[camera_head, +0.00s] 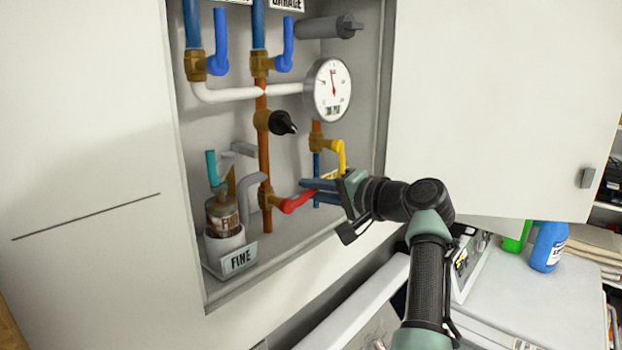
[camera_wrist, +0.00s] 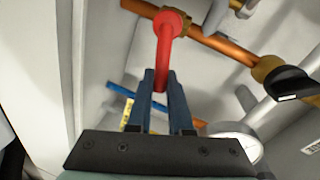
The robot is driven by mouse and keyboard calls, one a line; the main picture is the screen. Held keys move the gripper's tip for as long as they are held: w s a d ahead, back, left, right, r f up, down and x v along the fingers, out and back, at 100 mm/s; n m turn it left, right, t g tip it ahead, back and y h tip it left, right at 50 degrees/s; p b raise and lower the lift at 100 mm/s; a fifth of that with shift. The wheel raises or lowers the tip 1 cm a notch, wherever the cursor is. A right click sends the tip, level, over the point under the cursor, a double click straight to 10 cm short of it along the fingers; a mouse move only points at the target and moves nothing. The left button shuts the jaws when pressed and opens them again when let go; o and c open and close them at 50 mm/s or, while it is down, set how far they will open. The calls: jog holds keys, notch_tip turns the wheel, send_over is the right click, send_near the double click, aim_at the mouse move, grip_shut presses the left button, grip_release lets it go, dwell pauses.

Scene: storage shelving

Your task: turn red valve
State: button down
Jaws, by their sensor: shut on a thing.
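The red valve (camera_head: 295,202) is a red lever on a brass body, low on a copper pipe in the open wall cabinet. In the head view its lever points right, toward my gripper (camera_head: 308,190). My gripper reaches in from the right, with its blue-grey fingers at the lever's outer end. In the wrist view the red valve (camera_wrist: 168,28) runs down between the two fingers of my gripper (camera_wrist: 162,75). The fingers are shut on the lever, and its end is partly hidden between them.
A yellow-handled valve (camera_head: 338,150) sits just above my gripper. A black knob (camera_head: 282,123) and a round gauge (camera_head: 332,90) are higher up. A jar (camera_head: 222,215) stands in a holder at left. The open cabinet door (camera_head: 500,100) is at right.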

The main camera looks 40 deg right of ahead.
jog(key=shift+d+f+m+y, duration=0.1)
jog(key=shift+f+m+y, duration=0.3)
jog(key=shift+f+m, duration=0.7)
jog(key=shift+r+m, duration=0.15)
jog(key=shift+m, duration=0.15)
jog(key=c, duration=0.8)
grip_release()
jog(key=shift+c, duration=0.2)
jog(key=b+v, duration=0.6)
jog(key=v, duration=0.7)
jog(key=shift+w+r, duration=0.1)
jog(key=shift+r, duration=0.05)
